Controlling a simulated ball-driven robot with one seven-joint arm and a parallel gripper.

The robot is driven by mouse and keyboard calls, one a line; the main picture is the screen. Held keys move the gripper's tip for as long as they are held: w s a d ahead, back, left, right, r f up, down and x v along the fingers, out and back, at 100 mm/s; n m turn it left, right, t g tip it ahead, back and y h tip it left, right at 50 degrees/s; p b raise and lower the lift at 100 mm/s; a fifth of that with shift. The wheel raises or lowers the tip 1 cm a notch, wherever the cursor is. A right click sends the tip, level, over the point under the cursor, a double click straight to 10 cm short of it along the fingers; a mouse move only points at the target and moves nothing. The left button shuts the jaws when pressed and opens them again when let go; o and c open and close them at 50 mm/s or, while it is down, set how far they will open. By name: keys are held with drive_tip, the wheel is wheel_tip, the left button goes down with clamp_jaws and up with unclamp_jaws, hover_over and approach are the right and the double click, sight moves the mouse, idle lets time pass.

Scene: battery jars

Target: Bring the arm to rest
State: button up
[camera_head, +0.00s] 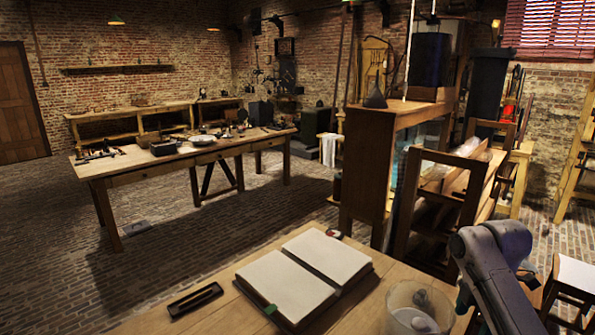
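My grey arm (490,262) shows at the bottom right, bent at a rounded joint, with its links running down out of the picture. It stands in front of the right end of the near wooden table (385,285). My gripper is not visible, so I cannot see its fingers or whether they hold anything. A clear glass jar (397,318) stands on the near table just left of the arm, with a pale rounded thing (420,299) inside it.
An open book (290,285) with blank pages and a dark pen tray (195,300) lie on the near table. A wooden cabinet (367,170) and rack (430,200) stand behind. A long workbench (140,165) bears tools. Open brick floor (200,240) lies between.

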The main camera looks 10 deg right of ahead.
drive_tip(key=s+a+f+m+t+y, duration=0.1)
drive_tip(key=s+a+f+m, duration=0.35)
drive_tip(key=a+f, duration=0.35)
drive_tip(key=s+a+f+m+y, duration=0.1)
drive_tip(key=s+a+f+m, duration=0.3)
drive_tip(key=a, duration=0.5)
drive_tip(key=s+f+m+h, duration=0.2)
drive_tip(key=s+m, duration=0.7)
drive_tip(key=s, duration=1.7)
drive_tip(key=shift+f, duration=0.75)
